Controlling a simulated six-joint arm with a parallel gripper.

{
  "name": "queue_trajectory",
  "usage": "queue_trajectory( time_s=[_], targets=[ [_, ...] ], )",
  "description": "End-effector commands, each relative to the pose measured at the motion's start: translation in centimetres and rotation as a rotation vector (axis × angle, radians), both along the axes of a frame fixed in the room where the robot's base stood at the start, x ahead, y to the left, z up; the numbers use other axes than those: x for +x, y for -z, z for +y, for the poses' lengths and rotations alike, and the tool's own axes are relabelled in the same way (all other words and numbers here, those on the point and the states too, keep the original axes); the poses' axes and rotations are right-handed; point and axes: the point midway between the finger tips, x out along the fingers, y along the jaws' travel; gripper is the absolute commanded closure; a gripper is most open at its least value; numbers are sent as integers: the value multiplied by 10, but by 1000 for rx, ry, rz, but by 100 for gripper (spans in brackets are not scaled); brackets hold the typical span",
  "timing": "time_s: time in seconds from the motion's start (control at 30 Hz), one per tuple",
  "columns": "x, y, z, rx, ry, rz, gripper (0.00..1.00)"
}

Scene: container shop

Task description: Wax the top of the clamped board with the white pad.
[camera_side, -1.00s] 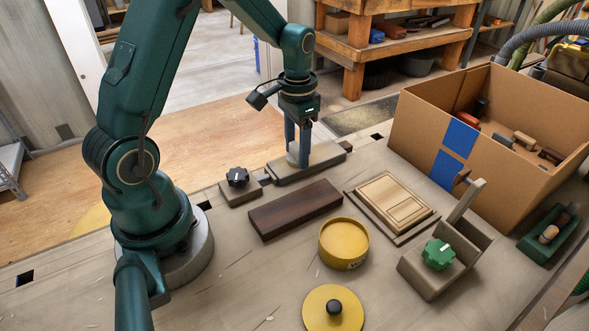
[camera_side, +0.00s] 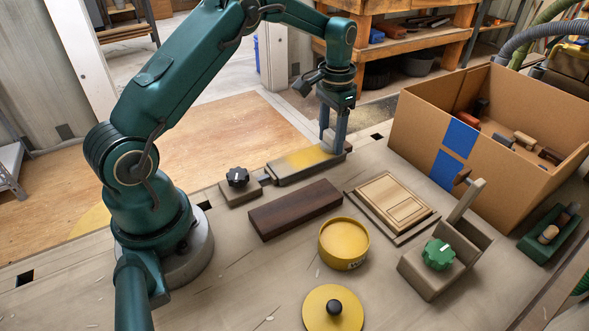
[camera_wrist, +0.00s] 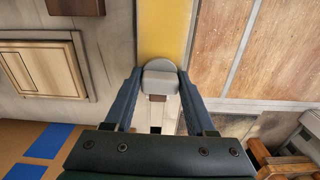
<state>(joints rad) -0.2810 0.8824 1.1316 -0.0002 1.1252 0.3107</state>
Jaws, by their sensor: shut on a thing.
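The clamped board (camera_side: 298,166) lies at the back of the bench, held at its left end by a clamp with a black knob (camera_side: 237,177). A yellow band of wax covers much of its top; it also shows in the wrist view (camera_wrist: 163,30). My gripper (camera_side: 332,137) points down over the board's right end. In the wrist view its two fingers (camera_wrist: 160,88) are shut on the white pad (camera_wrist: 160,78), which sits at the end of the yellow band. In the side view the fingers mostly hide the pad, so its contact with the wood is unclear.
An open yellow tin (camera_side: 343,245) and its lid (camera_side: 322,312) stand in front. A dark board (camera_side: 292,209), a framed panel (camera_side: 405,212) and a wooden holder with a green knob (camera_side: 438,254) lie nearby. A cardboard box (camera_side: 410,137) stands at the right.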

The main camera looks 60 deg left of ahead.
Motion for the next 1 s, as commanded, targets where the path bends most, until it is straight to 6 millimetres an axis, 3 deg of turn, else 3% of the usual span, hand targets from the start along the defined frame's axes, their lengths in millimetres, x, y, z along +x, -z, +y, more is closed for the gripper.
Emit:
queue_trajectory(
  time_s=[0.4,1.0],
  targets=[
    [20,1,0,0,0,-1,96],
    [-15,0,0,0,0,2,96]
  ],
)
